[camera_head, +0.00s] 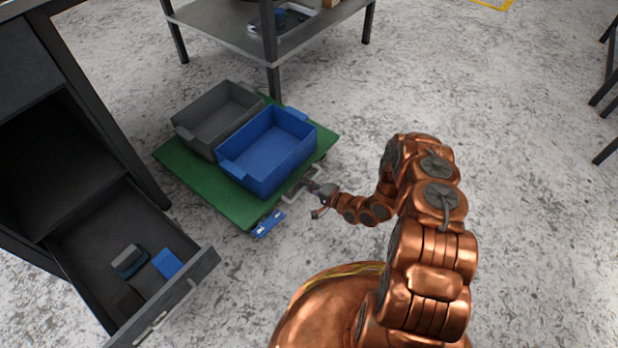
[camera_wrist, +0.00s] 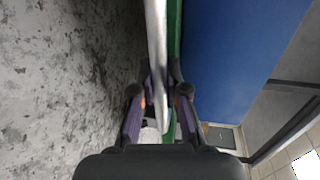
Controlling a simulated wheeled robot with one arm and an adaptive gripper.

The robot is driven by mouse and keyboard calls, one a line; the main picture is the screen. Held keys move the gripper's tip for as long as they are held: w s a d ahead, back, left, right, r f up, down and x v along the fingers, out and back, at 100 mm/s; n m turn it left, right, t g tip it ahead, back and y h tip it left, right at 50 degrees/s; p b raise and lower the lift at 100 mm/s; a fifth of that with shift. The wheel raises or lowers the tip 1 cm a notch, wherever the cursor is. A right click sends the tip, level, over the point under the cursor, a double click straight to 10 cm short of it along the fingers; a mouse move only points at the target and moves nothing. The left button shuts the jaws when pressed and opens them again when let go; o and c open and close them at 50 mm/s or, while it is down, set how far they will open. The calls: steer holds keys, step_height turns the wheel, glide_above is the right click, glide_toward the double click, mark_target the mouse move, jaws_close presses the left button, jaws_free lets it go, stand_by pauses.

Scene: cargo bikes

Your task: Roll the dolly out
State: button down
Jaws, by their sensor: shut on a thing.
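The dolly is a low green platform (camera_head: 180,169) on the floor at the left of the head view. It carries a grey bin (camera_head: 208,125) and a blue bin (camera_head: 265,157), both apparently empty. A pale bar handle (camera_head: 291,196) runs along its near right side. My gripper (camera_head: 318,187) is at that handle, low to the floor. In the wrist view my gripper (camera_wrist: 160,90) has its two fingers closed around the pale handle bar (camera_wrist: 157,40). The green edge and the blue bin's wall (camera_wrist: 230,50) are just beyond it.
An open drawer (camera_head: 192,283) with small items juts out from the dark cabinet at the left, near the dolly. A table leg (camera_head: 272,75) stands close behind the dolly. A small blue object (camera_head: 268,223) is by its front corner.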

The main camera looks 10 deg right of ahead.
steer(key=shift+s, duration=0.4)
steer(key=c, duration=1.5)
jaws_free()
steer(key=shift+a, duration=0.1)
steer(key=o, duration=0.3)
steer(key=shift+w+d, duration=0.1)
steer(key=shift+d, duration=0.1)
steer(key=v, duration=1.2)
steer(key=shift+f, duration=0.1)
